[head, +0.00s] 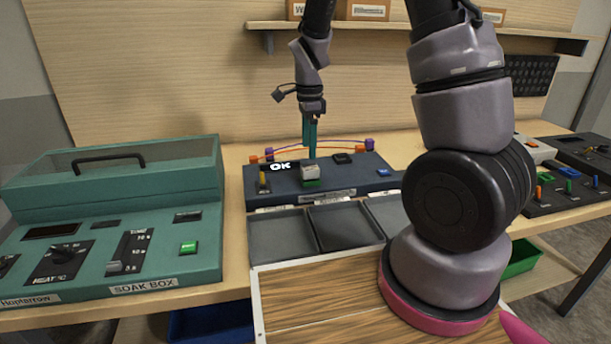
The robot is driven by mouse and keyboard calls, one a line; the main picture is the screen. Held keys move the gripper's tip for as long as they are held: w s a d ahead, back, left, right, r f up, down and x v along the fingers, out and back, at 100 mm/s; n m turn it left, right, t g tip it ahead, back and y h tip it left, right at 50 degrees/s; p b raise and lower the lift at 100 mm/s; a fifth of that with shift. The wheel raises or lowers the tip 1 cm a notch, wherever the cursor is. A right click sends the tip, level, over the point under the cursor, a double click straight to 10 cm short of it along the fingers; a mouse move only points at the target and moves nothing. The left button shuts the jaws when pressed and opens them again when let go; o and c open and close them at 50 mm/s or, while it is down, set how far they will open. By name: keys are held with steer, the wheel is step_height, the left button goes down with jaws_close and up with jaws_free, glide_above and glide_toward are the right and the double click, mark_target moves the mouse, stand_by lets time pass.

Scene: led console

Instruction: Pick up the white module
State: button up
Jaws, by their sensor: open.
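The white module (310,171) appears to be the small whitish block on the dark blue console (345,188), with a green part just below its front. My gripper (311,154) points down with its teal fingers just above and behind the white module in the picture. It is open and nothing shows between the fingers. The fingers overlap in this view, so the gap between them is hard to see. I cannot tell the exact height of the fingertips over the block.
The console display (281,167) reads "OK". Orange and purple wires arch behind my fingers between small end blocks. Empty grey trays (282,236) lie in front. A teal soak box (120,230) stands left. Another console (565,190) stands right. A shelf (400,27) hangs behind.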

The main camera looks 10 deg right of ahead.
mark_target(310, 167)
steer(key=f, duration=0.7)
steer(key=shift+d+f, duration=0.2)
steer(key=shift+f, duration=0.2)
steer(key=shift+c, duration=0.3)
